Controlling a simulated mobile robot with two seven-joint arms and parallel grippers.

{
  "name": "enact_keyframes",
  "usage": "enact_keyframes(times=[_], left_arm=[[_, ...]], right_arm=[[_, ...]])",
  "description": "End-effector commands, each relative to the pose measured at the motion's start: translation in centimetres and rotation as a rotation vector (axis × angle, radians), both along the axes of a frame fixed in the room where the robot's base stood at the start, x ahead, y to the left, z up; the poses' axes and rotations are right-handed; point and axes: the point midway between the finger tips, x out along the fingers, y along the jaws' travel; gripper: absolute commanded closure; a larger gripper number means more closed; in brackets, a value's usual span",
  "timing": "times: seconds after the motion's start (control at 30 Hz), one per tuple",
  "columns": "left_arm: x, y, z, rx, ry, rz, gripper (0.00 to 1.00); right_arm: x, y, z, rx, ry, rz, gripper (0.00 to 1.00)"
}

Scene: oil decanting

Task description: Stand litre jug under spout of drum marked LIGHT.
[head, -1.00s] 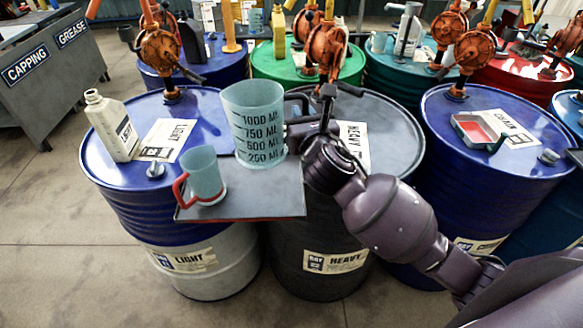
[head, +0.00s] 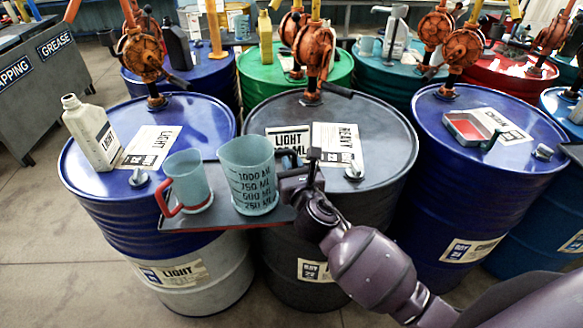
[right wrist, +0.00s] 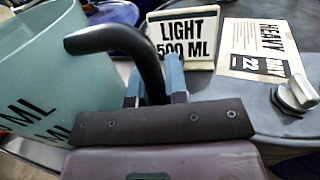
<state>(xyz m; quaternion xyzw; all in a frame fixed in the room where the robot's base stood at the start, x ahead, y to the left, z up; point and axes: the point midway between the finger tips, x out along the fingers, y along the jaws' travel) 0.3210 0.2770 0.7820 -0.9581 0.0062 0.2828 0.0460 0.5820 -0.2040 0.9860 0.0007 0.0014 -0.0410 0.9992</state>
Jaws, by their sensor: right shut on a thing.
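The clear litre jug (head: 248,178), marked up to 1000 ML, is upright over the right part of a dark tray (head: 190,223) at the front of the drums. I cannot tell whether its base touches the tray. My right gripper (head: 300,172) is shut on the jug's black handle, which also shows in the right wrist view (right wrist: 150,62). The blue drum marked LIGHT (head: 100,190) stands at the left, with an orange pump (head: 140,52) on top. The pump's spout is hard to make out. My left gripper is out of view.
A smaller jug with a red handle (head: 187,180) stands on the tray, close left of the litre jug. A white bottle (head: 92,133) stands on the LIGHT drum. A LIGHT 500 ML card (right wrist: 185,38) stands on the dark HEAVY drum (head: 385,150) behind the litre jug.

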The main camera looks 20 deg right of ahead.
Motion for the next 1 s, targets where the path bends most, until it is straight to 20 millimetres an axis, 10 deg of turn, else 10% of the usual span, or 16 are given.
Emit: enact_keyframes(times=[0.4,0.6,1.0], left_arm=[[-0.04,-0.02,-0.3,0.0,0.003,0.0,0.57],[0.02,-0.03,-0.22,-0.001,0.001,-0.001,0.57],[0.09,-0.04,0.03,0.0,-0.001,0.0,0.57]], right_arm=[[0.02,-0.01,-0.52,0.0,-0.002,0.0,1.0],[0.01,-0.02,-0.52,0.0,-0.001,0.0,0.6],[-0.58,0.01,-0.26,0.0,0.0,0.0,0.6]])
